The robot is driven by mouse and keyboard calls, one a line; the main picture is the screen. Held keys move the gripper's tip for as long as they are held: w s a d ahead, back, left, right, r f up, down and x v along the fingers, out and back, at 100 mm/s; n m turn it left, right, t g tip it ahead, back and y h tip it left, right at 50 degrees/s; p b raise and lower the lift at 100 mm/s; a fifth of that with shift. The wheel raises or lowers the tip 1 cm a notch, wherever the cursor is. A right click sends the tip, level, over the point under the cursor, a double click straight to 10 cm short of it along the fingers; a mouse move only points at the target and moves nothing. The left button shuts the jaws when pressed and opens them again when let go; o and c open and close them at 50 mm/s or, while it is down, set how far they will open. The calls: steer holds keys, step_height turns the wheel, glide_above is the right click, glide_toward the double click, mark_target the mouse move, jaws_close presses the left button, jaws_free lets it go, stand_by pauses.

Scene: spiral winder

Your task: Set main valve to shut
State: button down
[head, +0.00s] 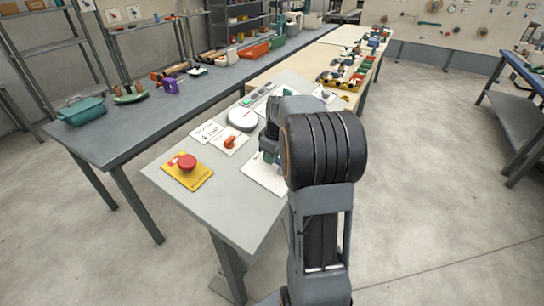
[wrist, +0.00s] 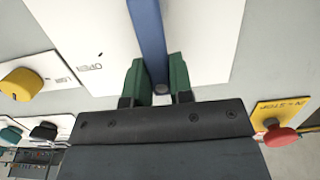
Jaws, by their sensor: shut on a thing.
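The main valve's blue lever (wrist: 148,30) crosses its white plate (wrist: 215,40) in the wrist view. My gripper (wrist: 158,75) has its green fingers on either side of the lever's end and is shut on it. The word OPEN is printed on the plate, left of the lever; no shut mark is visible. In the head view the white plate (head: 262,180) lies on the grey panel, partly behind my arm. My gripper (head: 269,145) is over it there, and the lever is hidden.
A red stop button (head: 187,162) on a yellow plate stands at the panel's near left; it shows in the wrist view (wrist: 279,134). An orange knob (head: 230,142) and a round dial gauge (head: 242,118) sit nearby. A long grey bench (head: 110,142) runs along the left.

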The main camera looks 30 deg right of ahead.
stand_by(0.4)
steer(key=c, duration=1)
jaws_free()
step_height(320, 180, up, 14)
steer(key=s, duration=0.2)
steer(key=shift+d+f, duration=0.15)
steer(key=shift+d, duration=0.25)
steer(key=m, duration=0.5)
glide_toward(277, 158)
steer(key=a, duration=0.3)
steer(key=s+a+f+t, duration=0.1)
steer(key=s+a+f, duration=0.1)
steer(key=s+a, duration=0.5)
steer(key=s+a+f+t+p, duration=0.1)
steer(key=s+a+f, duration=0.2)
steer(key=s+a, duration=0.4)
steer(key=a, duration=0.3)
steer(key=shift+s+h, duration=0.3)
steer(key=shift+h, duration=0.1)
